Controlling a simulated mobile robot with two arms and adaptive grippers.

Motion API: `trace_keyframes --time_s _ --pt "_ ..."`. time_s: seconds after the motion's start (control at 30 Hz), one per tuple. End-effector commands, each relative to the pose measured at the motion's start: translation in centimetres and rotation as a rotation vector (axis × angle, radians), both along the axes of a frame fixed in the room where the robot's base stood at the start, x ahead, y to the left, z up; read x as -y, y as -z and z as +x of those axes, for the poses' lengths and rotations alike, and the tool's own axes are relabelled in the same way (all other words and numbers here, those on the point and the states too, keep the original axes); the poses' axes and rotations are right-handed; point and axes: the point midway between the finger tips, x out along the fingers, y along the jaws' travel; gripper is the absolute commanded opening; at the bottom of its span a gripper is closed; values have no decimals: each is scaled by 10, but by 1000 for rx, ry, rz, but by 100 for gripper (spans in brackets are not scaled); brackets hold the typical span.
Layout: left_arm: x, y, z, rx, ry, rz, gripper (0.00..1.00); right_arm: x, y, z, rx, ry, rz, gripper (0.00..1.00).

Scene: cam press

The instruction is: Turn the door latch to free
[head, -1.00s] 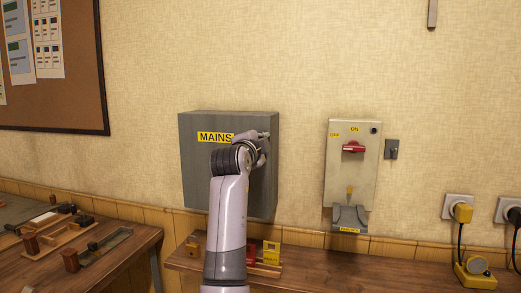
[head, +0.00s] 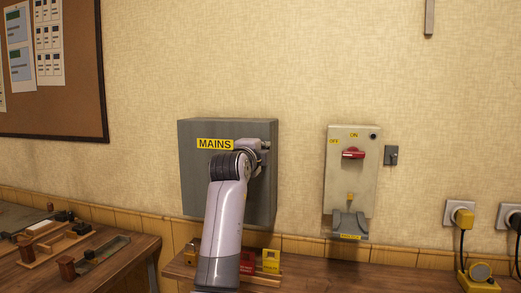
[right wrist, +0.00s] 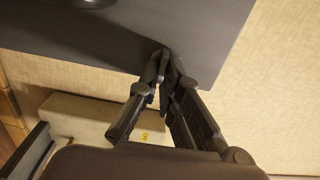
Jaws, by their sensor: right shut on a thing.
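The grey MAINS box (head: 198,185) hangs on the wall in the middle of the head view, its door facing me. My right gripper (head: 264,146) is at the upper right part of the door, right of the yellow label. In the right wrist view its fingertips (right wrist: 165,58) come together against the dark door face. It is shut on the door latch, which is small and mostly covered by the fingers, so I cannot tell its angle. The door looks closed. My left gripper is not in view.
A pale switch panel (head: 342,185) with a red handle (head: 353,153) is mounted to the right. Below is a wooden bench (head: 320,277) with a yellow block (head: 271,261). Another bench (head: 130,258) stands at left. The wall between box and panel is clear.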

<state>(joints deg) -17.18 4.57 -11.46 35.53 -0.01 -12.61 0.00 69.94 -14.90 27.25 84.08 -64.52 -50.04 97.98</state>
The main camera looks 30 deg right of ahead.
Motion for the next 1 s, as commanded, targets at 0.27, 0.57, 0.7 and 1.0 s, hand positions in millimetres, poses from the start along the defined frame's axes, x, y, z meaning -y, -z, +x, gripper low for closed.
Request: trace_keyframes --time_s 0.27,0.57,0.7,1.0 --pt "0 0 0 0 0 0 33 0 -5 -1 8 0 -6 16" --pt "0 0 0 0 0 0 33 0 -1 0 2 0 -2 26" --pt "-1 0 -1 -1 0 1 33 0 -1 0 1 0 -2 26" --pt "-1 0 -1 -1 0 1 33 0 -41 -1 8 0 -6 26"
